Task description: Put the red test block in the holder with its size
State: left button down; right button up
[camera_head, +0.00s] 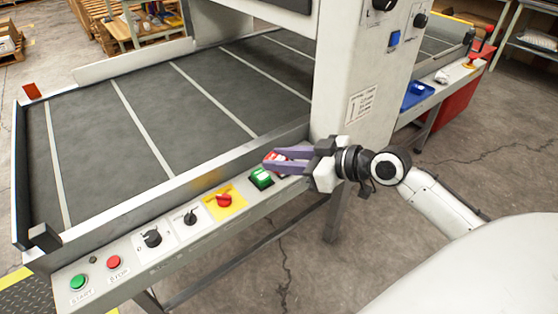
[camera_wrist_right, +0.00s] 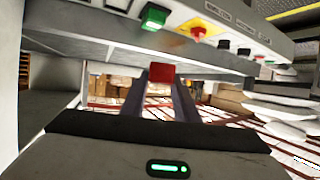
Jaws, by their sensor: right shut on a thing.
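My right gripper (camera_head: 278,161) comes in from the right over the control ledge in the head view. Its purple fingers are shut on the red test block (camera_head: 270,157), which shows only partly between the fingertips. In the right wrist view the red block (camera_wrist_right: 161,72) sits between the ends of the two fingers, in front of the panel edge. I cannot make out a holder marked by size in either view. My left gripper is not in view.
A green switch (camera_head: 261,178) is just below the held block. A red knob on a yellow plate (camera_head: 238,203), black knobs and start and stop buttons line the ledge. The grey conveyor belt (camera_head: 95,130) is bare. A blue tray (camera_head: 418,95) lies beyond the white machine column (camera_head: 362,75).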

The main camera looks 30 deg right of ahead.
jog(key=w+d+m+t+h+p, duration=0.1)
jog(key=w+d+m+h+p, duration=0.2)
jog(key=w+d+m+h, duration=0.25)
jog(key=shift+n+y, duration=0.25)
jog(key=shift+n, duration=0.3)
jog(key=f, duration=0.3)
jog(key=w+f+b, duration=0.1)
jog(key=f, duration=0.3)
jog(key=f+b, duration=0.1)
jog(key=f, duration=0.2)
jog(key=shift+w+d+f, duration=0.25)
jog(key=shift+w, duration=0.15)
jog(key=shift+f, duration=0.15)
jog(key=o, duration=1.1)
jog(key=shift+c, duration=0.2)
